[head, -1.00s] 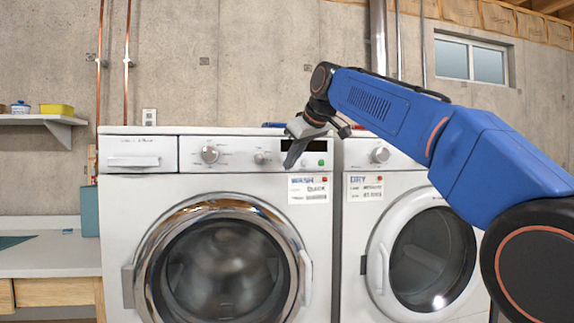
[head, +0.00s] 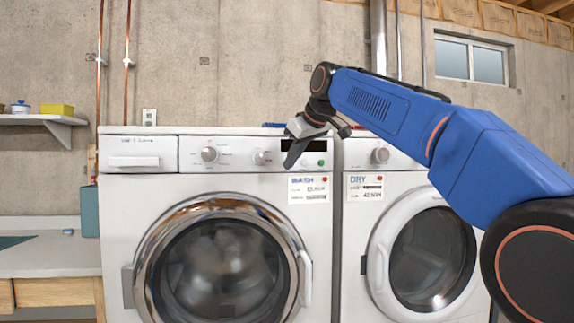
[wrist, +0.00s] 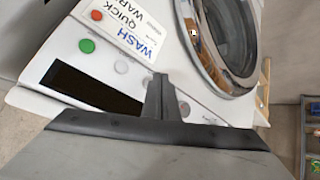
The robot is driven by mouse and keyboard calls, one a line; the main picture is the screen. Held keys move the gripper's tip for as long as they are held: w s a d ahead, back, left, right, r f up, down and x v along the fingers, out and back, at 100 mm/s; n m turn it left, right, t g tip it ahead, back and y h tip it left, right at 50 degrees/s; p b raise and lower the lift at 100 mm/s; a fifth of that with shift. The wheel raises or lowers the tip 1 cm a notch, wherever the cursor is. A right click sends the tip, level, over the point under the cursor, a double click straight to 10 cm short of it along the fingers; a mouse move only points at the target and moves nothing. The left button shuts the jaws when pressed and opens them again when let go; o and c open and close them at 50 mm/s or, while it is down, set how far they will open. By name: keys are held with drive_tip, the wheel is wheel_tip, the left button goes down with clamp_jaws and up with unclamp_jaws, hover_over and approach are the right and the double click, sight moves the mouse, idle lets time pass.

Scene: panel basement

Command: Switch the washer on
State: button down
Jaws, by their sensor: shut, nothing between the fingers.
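The washer (head: 120,215) is the white front-loader at left, with a WASH label (head: 310,189). Its control panel has a large knob (head: 209,154), a smaller knob (head: 260,157), a dark display (head: 292,145) and a green button (head: 321,162). In the wrist view the green button (wrist: 87,46) lies beyond the dark display (wrist: 95,85). My gripper (head: 289,163) is shut and empty, in front of the panel between the smaller knob and the green button. In the wrist view its closed fingers (wrist: 160,97) overlap the panel. Whether they touch it I cannot tell.
The dryer (head: 352,240), labelled DRY, stands close on the right of the washer. A counter (head: 50,262) and a wall shelf (head: 38,120) with a yellow box (head: 57,109) are at left. The washer's round door (head: 222,265) is closed below the panel.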

drive_tip(key=shift+w, duration=0.1)
drive_tip(key=shift+w+a, duration=0.15)
drive_tip(key=shift+w, duration=0.15)
drive_tip(key=shift+w, duration=0.15)
idle(0.7)
drive_tip(key=shift+s, duration=0.6)
drive_tip(key=shift+s, duration=0.1)
drive_tip(key=shift+s+d, duration=0.3)
drive_tip(key=shift+s, duration=0.6)
drive_tip(key=shift+s+d, duration=0.35)
drive_tip(key=shift+s, duration=0.6)
drive_tip(key=shift+s+d, duration=0.3)
drive_tip(key=shift+s, duration=0.6)
